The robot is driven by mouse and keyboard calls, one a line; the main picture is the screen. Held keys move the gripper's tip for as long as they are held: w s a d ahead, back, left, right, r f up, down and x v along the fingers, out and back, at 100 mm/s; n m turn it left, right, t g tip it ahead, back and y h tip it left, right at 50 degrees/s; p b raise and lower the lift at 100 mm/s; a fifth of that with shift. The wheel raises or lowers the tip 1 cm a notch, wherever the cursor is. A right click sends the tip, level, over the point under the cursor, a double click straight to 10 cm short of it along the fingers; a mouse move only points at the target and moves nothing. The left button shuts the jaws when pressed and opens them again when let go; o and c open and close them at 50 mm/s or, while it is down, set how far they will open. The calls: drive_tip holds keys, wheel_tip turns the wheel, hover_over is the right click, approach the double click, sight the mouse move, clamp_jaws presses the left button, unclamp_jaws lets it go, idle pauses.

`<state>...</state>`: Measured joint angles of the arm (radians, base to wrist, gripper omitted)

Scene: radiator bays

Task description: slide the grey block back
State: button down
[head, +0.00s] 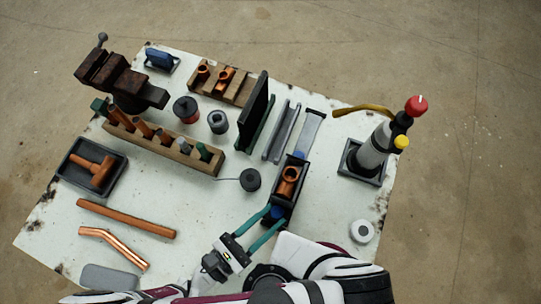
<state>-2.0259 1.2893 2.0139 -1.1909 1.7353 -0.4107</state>
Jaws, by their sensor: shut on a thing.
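My gripper (276,215) has teal fingers and reaches up from the bottom centre. Its fingertips are shut on a small blue piece (277,211) at the near end of a narrow black bay (272,222). A copper tee fitting (288,181) sits in this bay, just beyond the fingertips. A long light-grey piece (311,130) lies in line with the bay at its far end, with another blue patch (299,155) by it. I cannot tell for sure whether this light-grey piece is the grey block.
Left of the bay are a grey rail (281,131) and an upright black panel (255,105). A black reel (250,180) stands nearby. A torch (374,148) stands on the right, near a white roll (362,231). Copper pipes (126,218) lie on the left.

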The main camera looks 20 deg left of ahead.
drive_tip(key=c, duration=0.5)
unclamp_jaws()
drive_tip(key=shift+d, duration=0.1)
drive_tip(key=shift+s, duration=0.1)
drive_tip(key=v, duration=1.5)
drive_tip(key=shift+s, duration=0.35)
